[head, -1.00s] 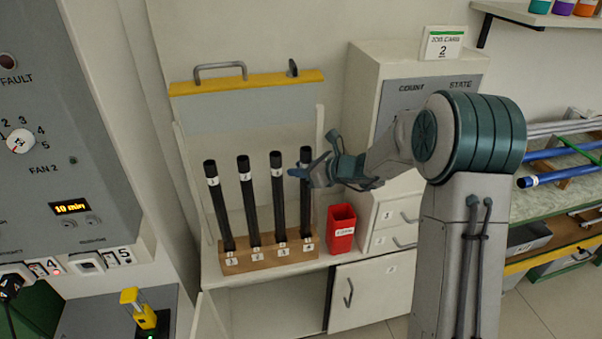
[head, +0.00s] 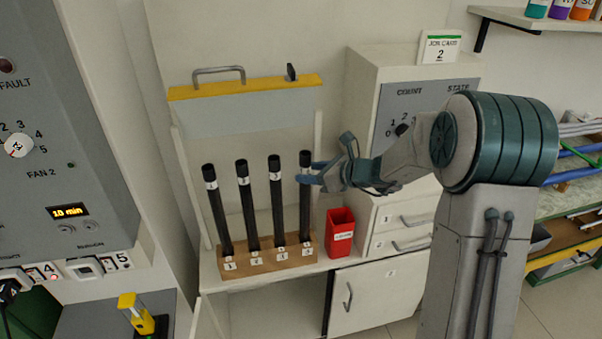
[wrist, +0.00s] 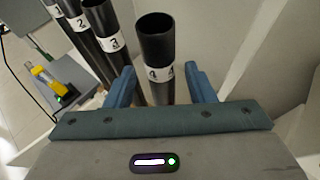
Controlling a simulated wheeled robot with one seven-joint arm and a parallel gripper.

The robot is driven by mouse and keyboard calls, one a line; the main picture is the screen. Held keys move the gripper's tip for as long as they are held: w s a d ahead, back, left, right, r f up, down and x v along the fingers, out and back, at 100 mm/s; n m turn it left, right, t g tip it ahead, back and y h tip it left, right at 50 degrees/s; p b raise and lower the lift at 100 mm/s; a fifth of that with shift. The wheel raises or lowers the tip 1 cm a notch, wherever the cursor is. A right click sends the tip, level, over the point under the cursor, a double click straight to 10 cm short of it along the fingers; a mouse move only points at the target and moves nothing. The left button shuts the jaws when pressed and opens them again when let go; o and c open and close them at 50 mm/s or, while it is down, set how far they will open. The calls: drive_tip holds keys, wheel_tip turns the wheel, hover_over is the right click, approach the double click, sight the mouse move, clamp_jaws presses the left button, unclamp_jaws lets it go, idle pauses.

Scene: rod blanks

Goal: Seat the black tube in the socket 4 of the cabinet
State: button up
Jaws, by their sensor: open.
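Four black tubes stand in a row in a wooden socket block (head: 268,262) on the cabinet (head: 292,290). The rightmost black tube (head: 305,215) stands close to upright in the end socket, whose small label looks like 4. In the wrist view this tube (wrist: 157,45) has a white band marked 4 and an open top. My gripper (head: 312,172) is at its upper part, from the right. In the wrist view the blue fingers of my gripper (wrist: 161,84) are apart, one on each side of the tube, with gaps showing. The tube's foot is hidden there.
The other black tubes (head: 247,205) stand close on the left. A red bin (head: 341,232) sits just right of the block. A raised yellow-edged panel (head: 245,88) is behind and above. A drawer unit (head: 405,218) stands at the right.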

drive_tip(key=v, duration=0.8)
drive_tip(key=s+n+g+h, duration=0.5)
drive_tip(key=s+n, duration=0.8)
drive_tip(key=s, duration=0.4)
drive_tip(key=s+d+n+h, duration=0.6)
drive_tip(key=s+d+n, duration=0.2)
drive_tip(key=s+n, duration=0.3)
drive_tip(key=shift+d+f+t+h, duration=0.2)
drive_tip(key=shift+d+t+h, duration=0.1)
drive_tip(key=shift+d+t, duration=0.1)
drive_tip(key=shift+s, duration=0.15)
drive_tip(key=shift+c, duration=0.3)
drive_tip(key=shift+c, duration=1.1)
drive_tip(key=shift+d, duration=0.1)
